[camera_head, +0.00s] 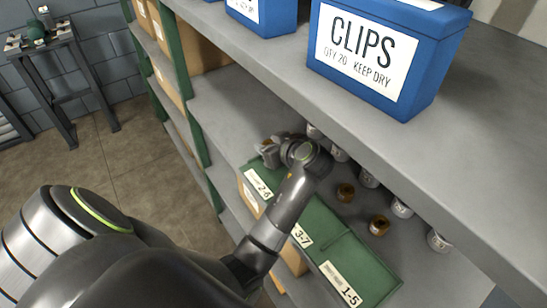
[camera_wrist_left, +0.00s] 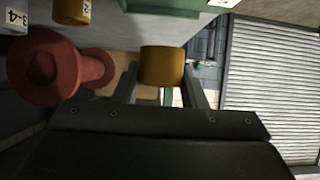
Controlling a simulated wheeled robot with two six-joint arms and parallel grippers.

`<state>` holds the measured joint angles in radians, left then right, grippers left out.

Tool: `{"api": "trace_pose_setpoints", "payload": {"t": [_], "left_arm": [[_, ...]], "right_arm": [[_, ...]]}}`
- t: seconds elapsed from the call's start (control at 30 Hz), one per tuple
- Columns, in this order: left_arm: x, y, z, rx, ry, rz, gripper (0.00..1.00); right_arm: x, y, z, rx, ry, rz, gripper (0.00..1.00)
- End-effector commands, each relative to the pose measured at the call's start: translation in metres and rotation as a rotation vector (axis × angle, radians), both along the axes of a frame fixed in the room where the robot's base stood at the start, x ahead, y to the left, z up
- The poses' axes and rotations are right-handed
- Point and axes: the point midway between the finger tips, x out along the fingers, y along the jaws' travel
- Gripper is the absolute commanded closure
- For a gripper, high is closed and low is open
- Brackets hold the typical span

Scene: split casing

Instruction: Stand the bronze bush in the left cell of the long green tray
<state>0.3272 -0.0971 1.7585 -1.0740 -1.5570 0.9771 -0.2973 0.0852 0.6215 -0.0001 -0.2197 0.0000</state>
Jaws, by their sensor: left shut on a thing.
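My left gripper (camera_head: 268,154) reaches into the shelf, over the far left end of the long green tray (camera_head: 352,257). In the left wrist view the gripper (camera_wrist_left: 163,82) is shut on a yellow-brown cylinder, the bronze bush (camera_wrist_left: 162,65), held between the two fingers. The head view does not show this bush clearly. The tray carries labels 2-6, 3-7 and 1-5 along its front, with 2-6 at the left end. My arm covers part of the tray. My right gripper is not in view.
Two other bronze-coloured pieces (camera_head: 346,192) (camera_head: 379,225) stand behind the tray, before a row of silver pieces (camera_head: 401,207). A red flanged piece (camera_wrist_left: 50,68) shows close to the gripper in the wrist view. The upper shelf with the blue CLIPS bin (camera_head: 388,50) overhangs.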

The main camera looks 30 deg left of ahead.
Motion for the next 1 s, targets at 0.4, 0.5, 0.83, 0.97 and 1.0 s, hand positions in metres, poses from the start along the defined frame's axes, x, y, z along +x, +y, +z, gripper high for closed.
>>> {"api": "trace_pose_setpoints", "payload": {"t": [0.4,0.5,0.83,0.97,1.0], "left_arm": [[0.0,0.0,-0.048,0.0,0.0,-0.002,0.95],[0.0,0.0,-0.054,0.001,-0.003,-0.003,0.95],[0.001,0.0,-0.058,0.0,-0.004,-0.003,0.95],[0.0,0.0,-0.058,-0.001,-0.003,-0.003,0.46],[0.0,0.0,-0.058,-0.001,-0.003,-0.003,0.41]], "right_arm": [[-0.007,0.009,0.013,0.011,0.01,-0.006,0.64],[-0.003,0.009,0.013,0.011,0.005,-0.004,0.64],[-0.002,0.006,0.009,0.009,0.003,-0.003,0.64],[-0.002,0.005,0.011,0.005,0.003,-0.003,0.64],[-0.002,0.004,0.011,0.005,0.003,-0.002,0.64]]}}
